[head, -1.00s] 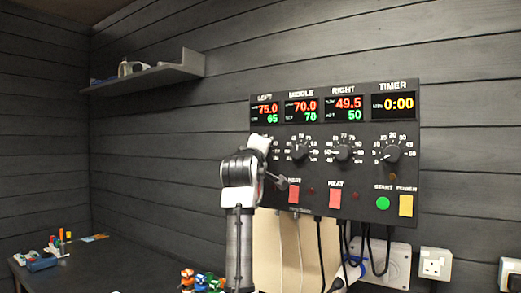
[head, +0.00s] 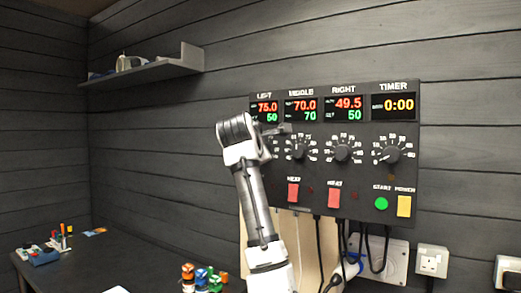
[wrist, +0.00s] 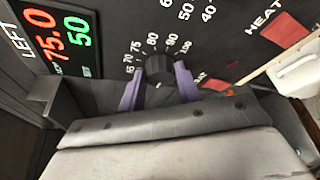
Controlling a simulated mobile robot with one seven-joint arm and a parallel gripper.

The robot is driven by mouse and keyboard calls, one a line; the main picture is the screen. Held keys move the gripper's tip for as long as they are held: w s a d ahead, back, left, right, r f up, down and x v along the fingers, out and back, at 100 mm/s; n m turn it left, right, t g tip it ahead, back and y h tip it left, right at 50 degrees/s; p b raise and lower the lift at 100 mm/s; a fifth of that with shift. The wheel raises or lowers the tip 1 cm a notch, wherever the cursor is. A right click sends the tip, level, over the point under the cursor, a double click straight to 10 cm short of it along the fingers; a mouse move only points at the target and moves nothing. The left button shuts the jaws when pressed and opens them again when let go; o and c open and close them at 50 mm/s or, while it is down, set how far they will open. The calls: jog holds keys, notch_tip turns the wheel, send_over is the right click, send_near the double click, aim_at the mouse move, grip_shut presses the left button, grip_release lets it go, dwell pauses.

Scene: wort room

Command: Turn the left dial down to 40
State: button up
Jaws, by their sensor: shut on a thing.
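The left dial (wrist: 158,68) is a black knob with a white scale around it in the wrist view. My gripper (wrist: 158,80) has its two purple fingers on either side of this knob, shut on it. In the head view my arm hides the left dial. The left display (head: 264,112) reads 75.0 in red and 50 in green; it also shows in the wrist view (wrist: 65,35).
On the black panel, the middle dial (head: 299,149), right dial (head: 342,149) and timer dial (head: 388,155) sit right of my arm. Below are red switches (head: 293,193), a green start button (head: 381,204) and a yellow power switch (head: 404,206). Cables hang under the panel.

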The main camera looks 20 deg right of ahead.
jog(key=n+g, duration=0.1)
jog(key=n, duration=0.1)
jog(key=n+g, duration=0.1)
jog(key=shift+w+a+r+n+h, duration=0.1)
jog(key=shift+w+n+h, duration=0.05)
jog(key=shift+n+h, duration=0.25)
dwell(0.4)
jog(key=o, duration=1)
jog(key=b+v, duration=0.2)
jog(key=v, duration=0.5)
jog(key=b+v, duration=0.3)
jog(key=v, duration=0.4)
jog(key=shift+w+r, duration=0.2)
